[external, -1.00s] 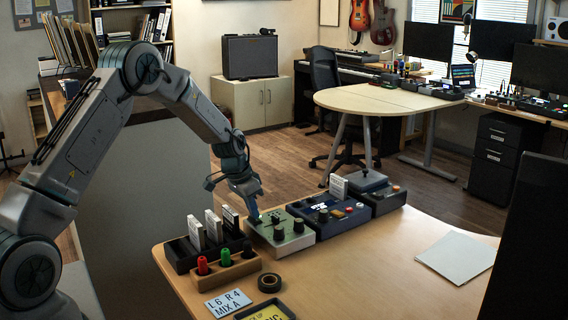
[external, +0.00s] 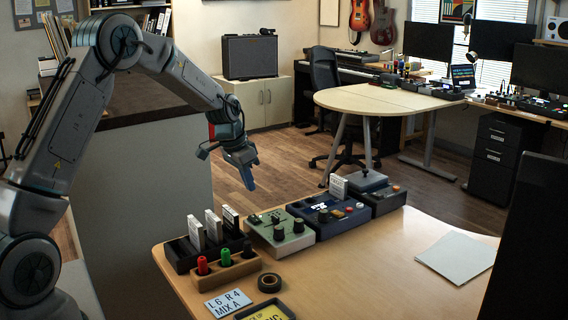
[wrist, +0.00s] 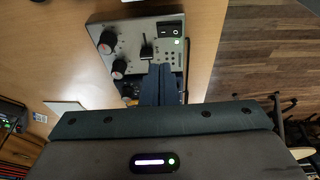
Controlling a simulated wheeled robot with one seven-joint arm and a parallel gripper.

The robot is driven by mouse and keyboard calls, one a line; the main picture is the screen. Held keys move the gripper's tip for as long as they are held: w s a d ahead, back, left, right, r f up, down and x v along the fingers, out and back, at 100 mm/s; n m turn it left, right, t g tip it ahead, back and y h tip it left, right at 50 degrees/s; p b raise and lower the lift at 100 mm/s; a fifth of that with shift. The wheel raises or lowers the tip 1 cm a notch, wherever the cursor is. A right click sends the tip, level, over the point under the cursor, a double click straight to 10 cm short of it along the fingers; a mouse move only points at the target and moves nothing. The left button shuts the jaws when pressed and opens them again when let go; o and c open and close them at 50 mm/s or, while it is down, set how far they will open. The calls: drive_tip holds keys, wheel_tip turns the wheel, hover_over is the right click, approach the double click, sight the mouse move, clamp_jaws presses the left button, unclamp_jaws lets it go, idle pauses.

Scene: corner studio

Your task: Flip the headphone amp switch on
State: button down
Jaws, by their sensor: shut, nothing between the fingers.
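The grey-green box (external: 280,232), which I take to be the headphone amp, sits on the near table, with black knobs on its top. The rocker's exact tilt is hard to tell. My gripper (external: 251,186) is shut and empty, above and behind the box, apart from it. Its dark blue fingers (wrist: 157,72) lie together in the wrist view.
A blue box (external: 328,218) and a dark grey box (external: 377,199) stand to the right. A black rack with upright cards (external: 196,233) and a wooden block (external: 235,267) with coloured plugs stand left and in front. A tape roll (external: 269,282) lies nearby. The table's right part is mostly clear.

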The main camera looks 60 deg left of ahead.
drive_tip(key=shift+s+d+r, duration=0.15)
drive_tip(key=shift+s+r, duration=0.05)
drive_tip(key=shift+r, duration=0.5)
drive_tip(key=shift+s+d+r, duration=0.15)
drive_tip(key=shift+s+r, duration=0.1)
drive_tip(key=shift+r, duration=0.5)
drive_tip(key=shift+s+d+r, duration=0.15)
drive_tip(key=shift+s+r, duration=0.05)
drive_tip(key=shift+r, duration=0.5)
drive_tip(key=s+d+r, duration=0.5)
drive_tip(key=s+d, duration=0.2)
drive_tip(key=d, duration=0.1)
drive_tip(key=s+d+r, duration=0.4)
drive_tip(key=s+d, duration=0.6)
drive_tip(key=s, duration=0.5)
drive_tip(key=s+d, duration=0.4)
drive_tip(key=s, duration=0.4)
drive_tip(key=shift+s+f+y, duration=0.15)
drive_tip(key=shift+f+y, duration=0.1)
drive_tip(key=shift+y, duration=0.05)
